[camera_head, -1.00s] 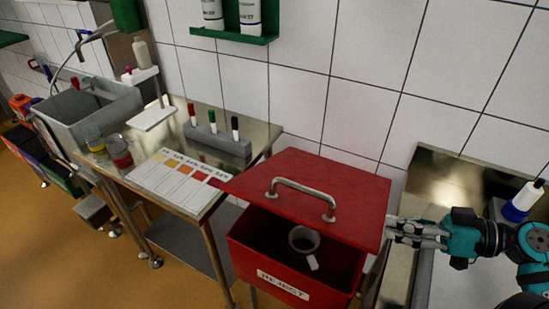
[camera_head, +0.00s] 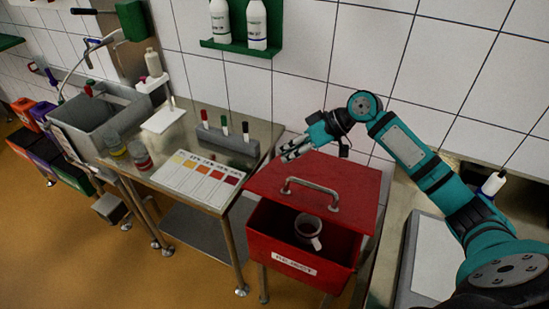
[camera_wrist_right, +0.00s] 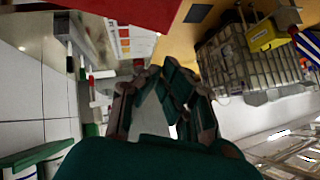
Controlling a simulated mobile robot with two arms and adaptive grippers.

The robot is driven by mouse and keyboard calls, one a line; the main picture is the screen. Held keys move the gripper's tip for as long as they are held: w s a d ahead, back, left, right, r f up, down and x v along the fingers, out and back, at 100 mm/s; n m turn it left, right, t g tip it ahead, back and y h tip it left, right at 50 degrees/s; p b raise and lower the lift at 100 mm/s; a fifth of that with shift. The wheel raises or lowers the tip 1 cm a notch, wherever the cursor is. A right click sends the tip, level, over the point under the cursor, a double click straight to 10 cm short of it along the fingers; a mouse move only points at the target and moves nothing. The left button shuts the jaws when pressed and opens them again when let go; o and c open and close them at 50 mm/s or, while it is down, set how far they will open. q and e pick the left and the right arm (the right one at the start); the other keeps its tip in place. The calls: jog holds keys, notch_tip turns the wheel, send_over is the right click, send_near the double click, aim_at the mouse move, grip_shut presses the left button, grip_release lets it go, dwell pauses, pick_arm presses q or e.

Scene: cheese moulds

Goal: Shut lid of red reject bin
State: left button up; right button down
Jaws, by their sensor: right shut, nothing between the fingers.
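The red reject bin (camera_head: 270,234) stands right of the steel table, with a white "REJECT" label on its front. Its red lid (camera_head: 345,188), with a metal bar handle (camera_head: 312,190), covers the rear part and leaves the front open. A grey ring-shaped mould with a white tag (camera_head: 308,230) shows inside. My right gripper (camera_head: 288,152) is shut and empty, just beyond the lid's far left edge; I cannot tell whether it touches. Its fingers also show in the right wrist view (camera_wrist_right: 165,80). My left gripper is out of view.
Left of the bin, the steel table holds a colour chart (camera_head: 200,180) and a pen block (camera_head: 228,142). A sink (camera_head: 110,115) stands further left. A green wall shelf with bottles (camera_head: 240,47) hangs above. A worktop (camera_head: 395,245) lies to the right.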

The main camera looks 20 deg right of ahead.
jog(key=p, duration=0.3)
send_near(248, 186)
jog(key=w+a, duration=0.1)
jog(key=w, duration=0.1)
jog(key=w+a, duration=0.1)
jog(key=shift+w+a+r, duration=0.15)
jog(key=shift+a+r, duration=0.15)
jog(key=f+p, duration=0.1)
jog(key=f, duration=0.1)
jog(key=shift+s+a+f, duration=0.25)
jog(key=shift+s, duration=0.1)
jog(key=shift+s+a+f+p, duration=0.1)
jog(key=shift+s+f+p, duration=0.1)
jog(key=shift+f, duration=0.15)
jog(key=shift+s+f+p, duration=0.1)
jog(key=shift+f+p, duration=0.1)
jog(key=shift+f, duration=0.1)
jog(key=shift+w, duration=0.1)
